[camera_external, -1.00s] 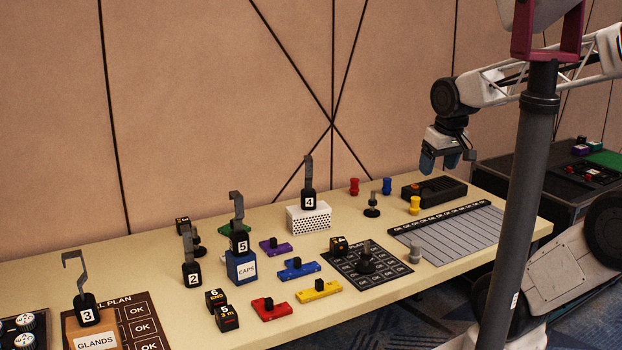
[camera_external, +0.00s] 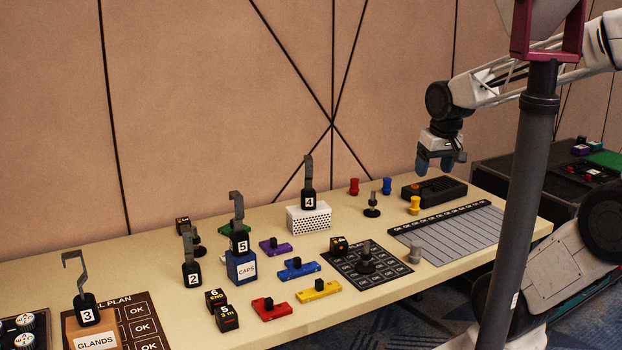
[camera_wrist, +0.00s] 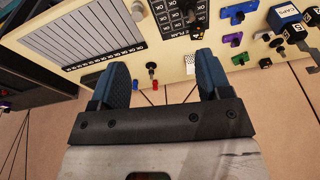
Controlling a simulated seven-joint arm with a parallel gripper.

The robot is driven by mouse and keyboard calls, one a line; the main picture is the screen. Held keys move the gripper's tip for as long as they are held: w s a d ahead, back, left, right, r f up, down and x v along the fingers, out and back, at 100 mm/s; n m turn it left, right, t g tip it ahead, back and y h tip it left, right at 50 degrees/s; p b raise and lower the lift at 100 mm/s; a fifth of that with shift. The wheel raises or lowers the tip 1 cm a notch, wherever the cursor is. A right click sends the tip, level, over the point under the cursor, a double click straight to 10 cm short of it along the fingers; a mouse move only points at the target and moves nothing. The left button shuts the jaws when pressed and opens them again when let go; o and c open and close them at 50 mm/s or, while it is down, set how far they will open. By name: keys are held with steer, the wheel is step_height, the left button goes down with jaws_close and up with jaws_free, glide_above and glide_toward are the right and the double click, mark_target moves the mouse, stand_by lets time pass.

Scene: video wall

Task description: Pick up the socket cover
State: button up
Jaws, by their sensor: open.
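No object is labelled as the socket cover, and I cannot tell which one it is. Candidates are coloured pieces with black knobs: red (camera_external: 271,309), yellow (camera_external: 319,291), blue (camera_external: 299,268), purple (camera_external: 275,246) and a partly hidden green one (camera_external: 232,229). The purple piece (camera_wrist: 232,38) and green piece (camera_wrist: 240,58) also show in the wrist view. My gripper (camera_external: 435,168) is open and empty above the far right of the table, by the black box, well right of these pieces. Its blue fingers stand apart in the wrist view (camera_wrist: 162,65).
Numbered hooks stand on the table, one by the blue CAPS box (camera_external: 242,268), one on the white perforated box (camera_external: 309,219). A black box (camera_external: 434,190), red, blue and yellow spools, a dark OK mat (camera_external: 388,278) and a grey lined board (camera_external: 450,238) lie right. A grey post (camera_external: 522,200) blocks part of the view.

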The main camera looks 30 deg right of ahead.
steer(key=w+d+f+m+g, duration=0.1)
steer(key=w+d+f+m, duration=0.1)
steer(key=w+f+m, duration=0.3)
steer(key=w+d+f+m+g, duration=0.1)
steer(key=w+d+f+m, duration=0.15)
steer(key=w+f, duration=0.35)
steer(key=m+y, duration=0.1)
steer(key=m, duration=0.6)
glide_above(417, 243)
steer(key=shift+n+g, duration=0.25)
steer(key=shift+g, duration=0.05)
steer(key=f, duration=1.4)
steer(key=shift+d+f, duration=0.1)
steer(key=shift+d, duration=0.2)
steer(key=shift+d+f, duration=0.15)
steer(key=shift+f, duration=0.2)
steer(key=shift+a+f, duration=0.2)
steer(key=shift+f, duration=1.05)
steer(key=shift+a+f, duration=0.2)
steer(key=shift+f, duration=1.1)
steer(key=shift+a+f, duration=0.2)
steer(key=shift+f, duration=1.1)
